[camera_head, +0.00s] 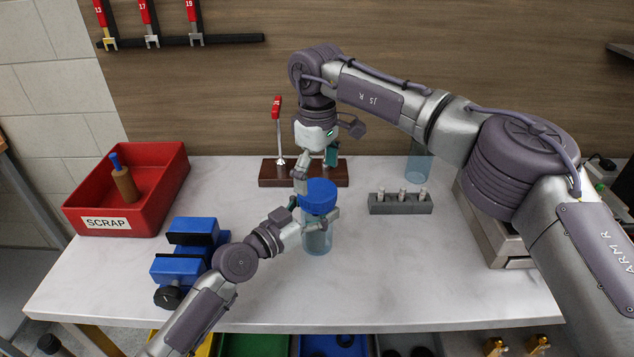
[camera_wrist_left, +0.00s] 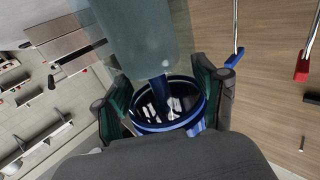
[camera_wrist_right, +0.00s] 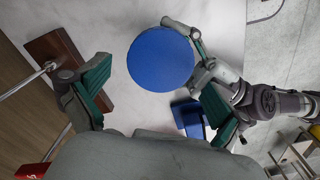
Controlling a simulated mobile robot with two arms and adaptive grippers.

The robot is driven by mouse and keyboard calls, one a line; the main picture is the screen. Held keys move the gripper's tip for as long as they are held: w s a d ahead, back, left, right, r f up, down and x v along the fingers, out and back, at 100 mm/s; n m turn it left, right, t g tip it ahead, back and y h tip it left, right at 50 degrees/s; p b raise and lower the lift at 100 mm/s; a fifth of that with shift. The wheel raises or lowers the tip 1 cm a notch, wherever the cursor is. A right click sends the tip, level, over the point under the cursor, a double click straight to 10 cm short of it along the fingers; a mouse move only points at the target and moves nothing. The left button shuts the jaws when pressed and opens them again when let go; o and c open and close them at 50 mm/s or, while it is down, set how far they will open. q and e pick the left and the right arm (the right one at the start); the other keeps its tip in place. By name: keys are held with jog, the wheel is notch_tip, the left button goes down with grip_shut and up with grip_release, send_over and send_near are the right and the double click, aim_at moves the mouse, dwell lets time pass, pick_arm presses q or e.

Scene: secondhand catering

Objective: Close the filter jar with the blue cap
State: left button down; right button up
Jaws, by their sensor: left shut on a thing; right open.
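The blue cap (camera_head: 318,192) is a round blue lid, held level by my left gripper (camera_head: 315,216). The left wrist view shows the cap's hollow underside (camera_wrist_left: 168,128) between the two fingers. The clear jar (camera_head: 317,242) is upright on the bench directly below the cap. In the left wrist view the jar (camera_wrist_left: 145,35) appears at the top, its end close to the cap; I cannot tell whether they touch. My right gripper (camera_wrist_right: 150,100) is open and empty beside and above the cap, whose flat top (camera_wrist_right: 160,58) shows in the right wrist view.
A red scrap bin (camera_head: 165,165) and a blue vise (camera_head: 185,262) stand on the left. Behind are a dark red wooden base (camera_head: 270,173) with a red-handled rod, a grey block (camera_head: 400,207) with metal pegs and a clear cylinder (camera_head: 418,168). The front right bench is clear.

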jog(key=shift+r, duration=0.9)
